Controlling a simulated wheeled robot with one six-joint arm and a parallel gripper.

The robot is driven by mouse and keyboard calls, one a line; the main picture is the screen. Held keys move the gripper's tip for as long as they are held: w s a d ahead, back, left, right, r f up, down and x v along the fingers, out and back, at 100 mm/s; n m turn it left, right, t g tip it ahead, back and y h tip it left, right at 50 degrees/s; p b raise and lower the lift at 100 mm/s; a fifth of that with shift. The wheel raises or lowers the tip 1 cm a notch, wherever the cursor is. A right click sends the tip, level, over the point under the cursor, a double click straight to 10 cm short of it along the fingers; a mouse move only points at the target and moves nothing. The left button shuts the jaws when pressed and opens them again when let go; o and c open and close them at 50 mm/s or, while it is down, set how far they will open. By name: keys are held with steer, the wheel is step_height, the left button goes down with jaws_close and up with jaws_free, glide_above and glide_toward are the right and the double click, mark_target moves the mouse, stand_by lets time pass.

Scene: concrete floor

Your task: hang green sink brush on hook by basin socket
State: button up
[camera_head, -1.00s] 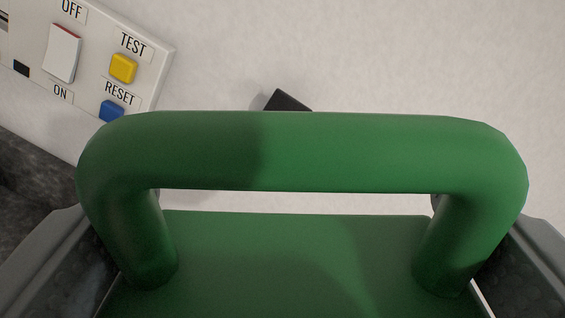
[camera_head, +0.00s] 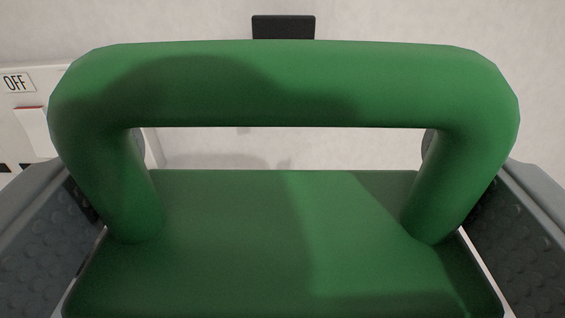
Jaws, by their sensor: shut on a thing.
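The green sink brush (camera_head: 285,85) fills the middle of the view, with its thick loop handle rising from a flat green block (camera_head: 230,220). My gripper (camera_head: 283,215) is shut on the brush, one grey padded finger at each side. A small black piece (camera_head: 283,26), which looks like the hook, is on the pale wall just above and behind the top bar of the loop. Its lower part is hidden by the bar, and the loop is not visibly on it. The white socket panel (camera_head: 18,100) is at the left, partly covered by the loop.
The pale wall (camera_head: 420,22) fills the background and is clear to the right of the black piece. The panel's switch (camera_head: 33,132) and OFF label show at the left edge. A soft shadow lies on the wall, seen through the loop.

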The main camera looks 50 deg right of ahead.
steer(key=shift+f+x, duration=0.15)
steer(key=shift+x, duration=1.4)
steer(key=shift+f+x, duration=0.15)
steer(key=shift+x, duration=1.45)
steer(key=shift+w+d+f, duration=0.2)
steer(key=shift+w+d, duration=0.3)
steer(key=shift+d, duration=0.1)
steer(key=shift+w+d+f, duration=0.25)
steer(key=shift+d+f, duration=0.05)
steer(key=shift+d, duration=0.15)
steer(key=o, duration=0.8)
